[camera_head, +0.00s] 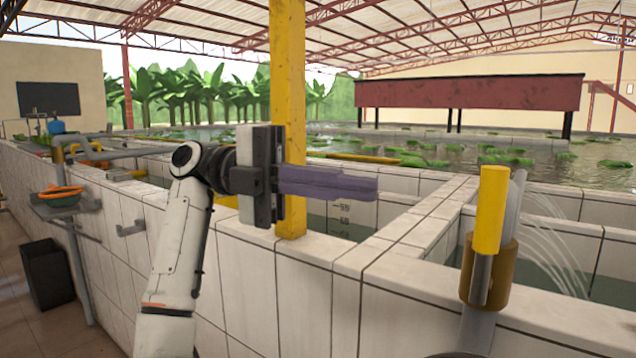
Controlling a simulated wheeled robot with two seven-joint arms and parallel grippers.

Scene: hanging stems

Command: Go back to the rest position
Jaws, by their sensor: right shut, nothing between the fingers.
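My right gripper (374,188) is in the middle of the view, at the end of my white arm that rises from the bottom. Its long purple-grey fingers point to the right and are shut together, with nothing between them. My left gripper is not in view. No hanging stems show.
A yellow post (288,90) stands close to the gripper. White tiled tank walls (405,290) fill the foreground. A yellow-topped pipe (490,215) stands at the right. A dark bin (47,275) and an orange bowl (62,195) are at the left.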

